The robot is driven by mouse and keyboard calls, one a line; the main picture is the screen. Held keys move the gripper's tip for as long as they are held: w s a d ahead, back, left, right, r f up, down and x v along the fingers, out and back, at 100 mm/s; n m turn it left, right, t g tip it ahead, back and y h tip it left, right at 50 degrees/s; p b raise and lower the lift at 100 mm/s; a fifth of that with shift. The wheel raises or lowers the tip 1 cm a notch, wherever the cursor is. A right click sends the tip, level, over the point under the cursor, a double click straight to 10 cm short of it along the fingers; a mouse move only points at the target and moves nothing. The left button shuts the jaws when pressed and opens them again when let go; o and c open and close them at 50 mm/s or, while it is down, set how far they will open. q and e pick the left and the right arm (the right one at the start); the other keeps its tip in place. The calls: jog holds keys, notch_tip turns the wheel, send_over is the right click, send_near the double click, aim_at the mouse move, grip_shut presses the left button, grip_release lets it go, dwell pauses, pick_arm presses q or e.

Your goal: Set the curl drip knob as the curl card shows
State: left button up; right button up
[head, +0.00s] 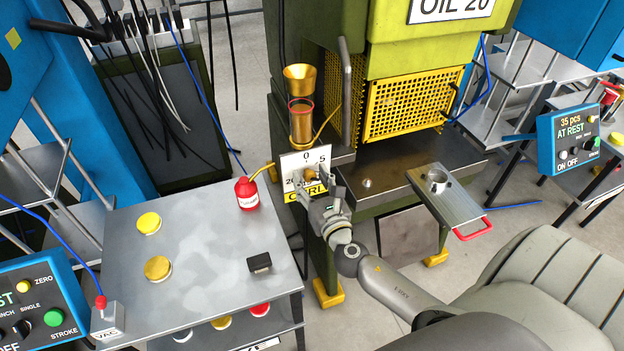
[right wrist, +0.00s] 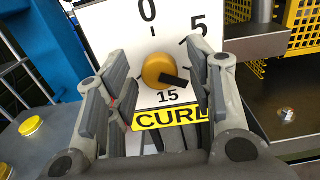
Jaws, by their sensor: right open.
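The curl drip knob (right wrist: 157,69) is a round brass knob with a black pointer on a white dial plate (right wrist: 112,25). The pointer aims right and slightly down in the right wrist view. The plate shows 0 at the top, 5 at upper right, 15 below and a yellow CURL label (right wrist: 165,118). My right gripper (right wrist: 160,84) is open, its fingers on either side of the knob with gaps. In the head view, my right gripper (head: 325,196) is in front of the dial plate (head: 291,163), hiding part of it. I cannot make out a curl card. My left gripper is out of view.
A brass funnel and cup (head: 301,118) stand above the dial. A red bottle (head: 246,194) stands on the grey table (head: 205,235) to the left. A tray with a red handle (head: 473,229) juts out at right.

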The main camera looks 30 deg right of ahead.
jog(key=c, duration=1)
jog(key=shift+c, duration=0.2)
